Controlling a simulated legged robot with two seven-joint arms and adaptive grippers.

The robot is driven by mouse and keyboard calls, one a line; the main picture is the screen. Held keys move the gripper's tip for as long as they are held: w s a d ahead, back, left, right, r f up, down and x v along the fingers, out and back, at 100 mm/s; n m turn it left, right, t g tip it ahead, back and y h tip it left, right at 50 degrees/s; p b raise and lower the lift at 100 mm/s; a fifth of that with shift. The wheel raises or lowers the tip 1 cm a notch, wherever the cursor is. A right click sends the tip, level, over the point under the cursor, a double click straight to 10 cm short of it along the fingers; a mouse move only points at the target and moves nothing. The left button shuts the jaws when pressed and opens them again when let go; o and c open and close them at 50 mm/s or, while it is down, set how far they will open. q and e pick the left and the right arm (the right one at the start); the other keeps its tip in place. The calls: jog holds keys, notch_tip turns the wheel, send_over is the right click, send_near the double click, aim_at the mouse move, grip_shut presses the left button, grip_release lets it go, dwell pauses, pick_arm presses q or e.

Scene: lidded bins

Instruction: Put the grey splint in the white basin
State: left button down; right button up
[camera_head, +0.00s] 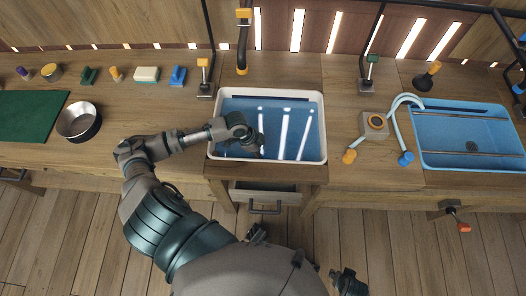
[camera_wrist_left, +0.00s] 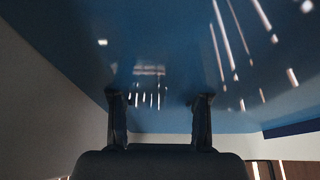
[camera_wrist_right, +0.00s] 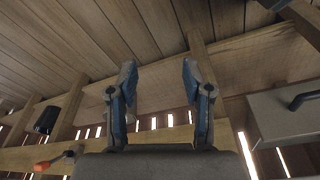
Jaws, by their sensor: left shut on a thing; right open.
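The white basin (camera_head: 325,130) is set in the bench at the middle, with blue water inside that shows bright reflections. Its blue inside also fills much of the left wrist view (camera_wrist_left: 70,45). My left gripper (camera_head: 258,150) reaches in over the basin's left part, low toward the water. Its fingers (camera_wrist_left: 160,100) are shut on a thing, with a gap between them. My right gripper (camera_wrist_right: 155,75) is open and empty, low in front of the bench.
A metal bowl (camera_head: 78,122) and a green mat (camera_head: 30,115) are at the left. Several small items line the back. A drawer (camera_head: 265,195) is below the basin.

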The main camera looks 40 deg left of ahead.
pick_arm(q)
jog(key=shift+a+f, duration=0.2)
jog(key=shift+a, duration=0.2)
jog(key=c, duration=0.6)
grip_release()
jog(key=shift+a, duration=0.3)
jog(key=shift+o, duration=0.2)
jog(key=shift+d, duration=0.35)
jog(key=shift+d+r, duration=0.15)
jog(key=shift+r, duration=0.05)
jog(key=p+v, duration=0.3)
jog(key=v, duration=0.8)
jog(key=shift+r, duration=0.35)
pick_arm(e)
notch_tip(320, 180, down, 8)
jog(key=shift+s+a+r, duration=0.2)
jog(key=shift+s+a, duration=0.05)
jog(key=shift+s, duration=0.2)
pick_arm(q)
jog(key=shift+s+a, duration=0.1)
jog(key=shift+a, duration=0.4)
pick_arm(e)
jog(key=shift+a, duration=0.25)
